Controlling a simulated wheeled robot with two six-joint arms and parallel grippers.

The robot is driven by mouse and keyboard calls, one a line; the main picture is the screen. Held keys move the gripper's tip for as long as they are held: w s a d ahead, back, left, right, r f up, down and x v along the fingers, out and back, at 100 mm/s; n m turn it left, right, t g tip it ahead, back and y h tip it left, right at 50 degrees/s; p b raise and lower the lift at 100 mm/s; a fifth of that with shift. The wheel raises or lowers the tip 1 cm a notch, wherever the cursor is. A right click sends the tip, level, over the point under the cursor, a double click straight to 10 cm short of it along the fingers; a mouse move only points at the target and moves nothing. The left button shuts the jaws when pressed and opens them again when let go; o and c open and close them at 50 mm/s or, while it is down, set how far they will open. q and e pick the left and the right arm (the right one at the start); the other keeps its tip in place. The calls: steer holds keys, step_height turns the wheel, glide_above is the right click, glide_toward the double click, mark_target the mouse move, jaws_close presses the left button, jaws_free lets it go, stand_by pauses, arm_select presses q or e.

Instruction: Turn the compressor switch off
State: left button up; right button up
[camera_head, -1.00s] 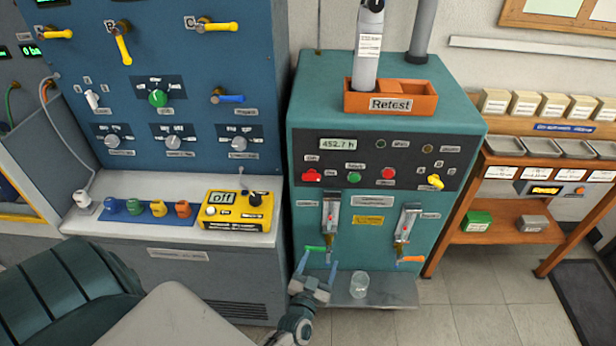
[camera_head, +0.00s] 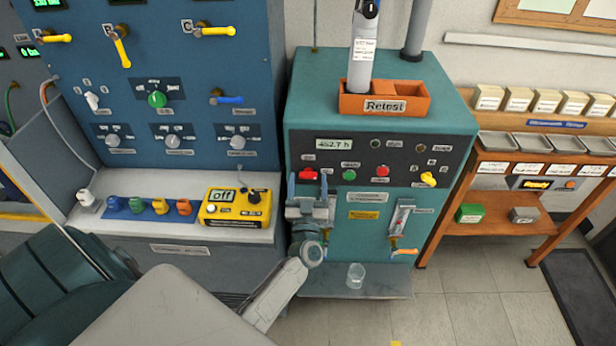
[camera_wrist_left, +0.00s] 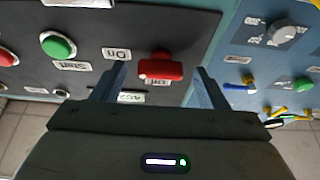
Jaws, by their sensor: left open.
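The compressor switch is a red knob (camera_head: 308,174) at the left end of the dark panel on the teal compressor (camera_head: 455,118). My left gripper (camera_head: 308,182) is in front of it, fingers pointing up at the panel, one on each side of the knob. In the left wrist view the red knob (camera_wrist_left: 162,68) sits between the two open fingertips (camera_wrist_left: 162,74), with a gap on both sides. Its bar lies crosswise there, beside an "On" label and a partly covered "Off" label. My right gripper is not in view.
A green button (camera_head: 349,175), a red button (camera_head: 382,172) and a yellow knob (camera_head: 428,179) share the panel. A glass (camera_head: 355,276) stands on the shelf below. A blue testbench (camera_head: 190,60) with a yellow device (camera_head: 235,208) is to the left.

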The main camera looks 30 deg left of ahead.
arm_select(q)
steer(key=shift+w+a+r, duration=0.15)
steer(key=shift+w+a, duration=0.1)
steer(key=shift+w, duration=0.05)
steer(key=shift+c, duration=0.5)
steer(key=c, duration=0.9)
